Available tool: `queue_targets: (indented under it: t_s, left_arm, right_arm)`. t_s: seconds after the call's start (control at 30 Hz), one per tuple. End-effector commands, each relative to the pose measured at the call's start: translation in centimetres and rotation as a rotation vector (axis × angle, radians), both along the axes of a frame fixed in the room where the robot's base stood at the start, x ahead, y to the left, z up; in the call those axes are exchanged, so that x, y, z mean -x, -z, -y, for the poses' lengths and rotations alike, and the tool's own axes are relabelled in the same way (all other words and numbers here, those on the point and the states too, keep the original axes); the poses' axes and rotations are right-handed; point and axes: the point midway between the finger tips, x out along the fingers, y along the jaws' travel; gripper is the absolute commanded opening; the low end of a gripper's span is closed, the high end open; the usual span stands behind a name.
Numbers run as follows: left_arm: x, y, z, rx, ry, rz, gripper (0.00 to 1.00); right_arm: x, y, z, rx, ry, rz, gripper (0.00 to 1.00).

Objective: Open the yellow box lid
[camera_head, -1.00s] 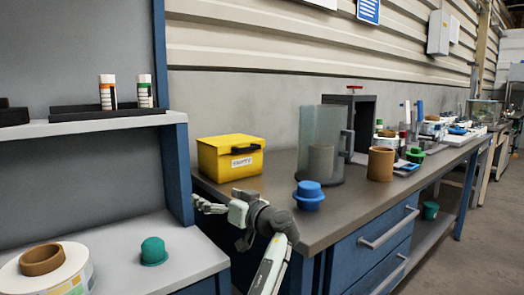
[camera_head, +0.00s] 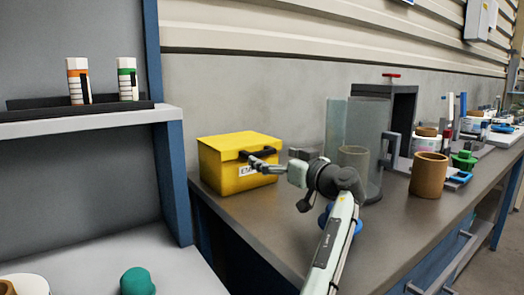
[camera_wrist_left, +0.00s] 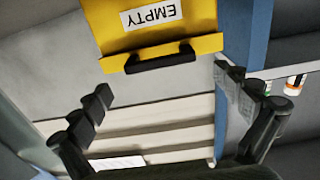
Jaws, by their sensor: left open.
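The yellow box (camera_head: 222,167) stands on the workbench against the wall, its lid (camera_head: 230,143) closed. Its black handle (camera_head: 262,152) and "EMPTY" label face the front. My left gripper (camera_head: 272,159) is in front of the right part of the box, covering part of the label. It is open and empty. In the left wrist view the box (camera_wrist_left: 190,18) appears upside down, with the handle (camera_wrist_left: 160,60) ahead of and between the spread fingers. I cannot tell whether a finger touches the box. My right gripper is not in view.
A clear container (camera_head: 336,135) stands right of the box, with a brown cylinder (camera_head: 429,176) further right. A blue-framed shelf unit (camera_head: 174,185) borders the box on the left. A blue object (camera_head: 325,219) is partly behind my left arm. The bench front is mostly bare.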

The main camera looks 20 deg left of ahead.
Motion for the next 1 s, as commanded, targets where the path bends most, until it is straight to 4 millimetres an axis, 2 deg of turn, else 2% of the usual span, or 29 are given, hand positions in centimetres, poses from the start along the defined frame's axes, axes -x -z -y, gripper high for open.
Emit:
queue_targets:
  t_s: [0.1, 0.3, 0.67, 1.0]
  left_arm:
    - [-1.3, -0.2, -1.7, -0.002, -0.001, -0.001, 1.0]
    - [-2.8, -0.1, -3.6, -0.001, -0.001, 0.0, 1.0]
    - [-3.2, 0.0, -4.2, 0.0, -0.001, 0.0, 1.0]
    - [-3.2, 0.0, -4.2, -0.001, -0.001, -0.001, 0.59]
  right_arm:
    - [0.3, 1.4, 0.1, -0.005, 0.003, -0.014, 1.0]
    - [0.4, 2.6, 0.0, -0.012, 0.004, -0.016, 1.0]
    - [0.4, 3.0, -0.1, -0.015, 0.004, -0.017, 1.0]
    - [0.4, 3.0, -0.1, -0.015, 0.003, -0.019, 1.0]
